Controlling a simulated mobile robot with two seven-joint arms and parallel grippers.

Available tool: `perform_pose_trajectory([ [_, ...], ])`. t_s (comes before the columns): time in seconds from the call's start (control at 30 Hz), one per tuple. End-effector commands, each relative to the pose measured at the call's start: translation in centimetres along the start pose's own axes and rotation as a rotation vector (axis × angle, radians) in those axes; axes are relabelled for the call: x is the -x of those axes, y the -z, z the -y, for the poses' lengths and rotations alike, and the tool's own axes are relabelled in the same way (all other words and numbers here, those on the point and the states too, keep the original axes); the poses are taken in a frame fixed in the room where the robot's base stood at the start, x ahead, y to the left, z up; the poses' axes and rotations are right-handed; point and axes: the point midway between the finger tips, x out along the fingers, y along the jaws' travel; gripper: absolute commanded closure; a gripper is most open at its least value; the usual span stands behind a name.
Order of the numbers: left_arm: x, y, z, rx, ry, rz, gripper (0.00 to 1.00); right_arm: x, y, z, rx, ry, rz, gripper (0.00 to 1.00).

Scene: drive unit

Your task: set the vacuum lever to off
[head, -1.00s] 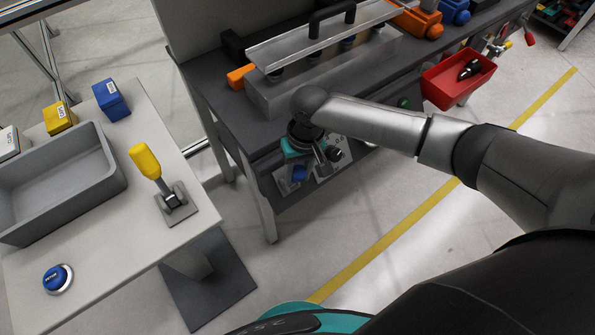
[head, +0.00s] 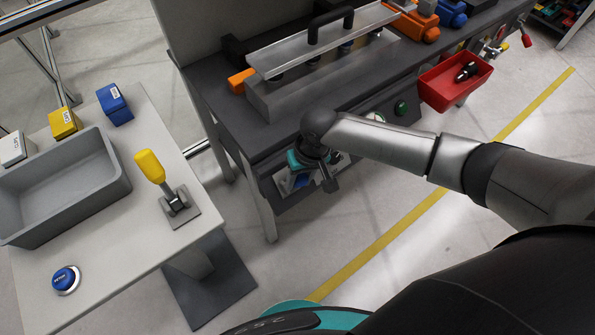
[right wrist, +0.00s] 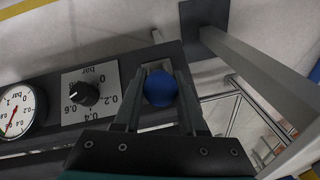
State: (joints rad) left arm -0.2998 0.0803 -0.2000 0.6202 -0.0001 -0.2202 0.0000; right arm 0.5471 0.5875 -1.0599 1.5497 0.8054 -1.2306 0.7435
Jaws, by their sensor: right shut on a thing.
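A lever with a round blue knob (right wrist: 160,89) sits on a small plate in the front panel under the dark bench; I take it for the vacuum lever, as no label on it is readable. In the right wrist view the knob is between the two fingers of my right gripper (right wrist: 162,74), which is shut on it. In the head view my right gripper (head: 315,180) is at the left end of the panel, and a bit of blue (head: 301,181) shows beside it. My left gripper is not in view.
Beside the lever are a black regulator knob (right wrist: 84,93) and a pressure gauge (right wrist: 17,113). A red bin (head: 455,82) hangs at the bench front. On the left table stand a yellow-handled lever (head: 150,166), a blue button (head: 66,279) and a grey tray (head: 118,160).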

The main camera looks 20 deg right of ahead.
Motion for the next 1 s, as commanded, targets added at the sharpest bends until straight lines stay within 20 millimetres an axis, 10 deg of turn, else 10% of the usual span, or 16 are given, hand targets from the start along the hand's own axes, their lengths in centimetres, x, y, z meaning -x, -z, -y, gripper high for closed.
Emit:
perform_pose_trajectory([
  [0.43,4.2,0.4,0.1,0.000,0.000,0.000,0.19,-1.5,-3.0,-1.1,0.031,0.098,-0.316,1.00],
  [1.0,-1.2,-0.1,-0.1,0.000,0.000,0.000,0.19,-5.8,-5.3,-2.4,0.083,0.240,-0.795,1.00],
])
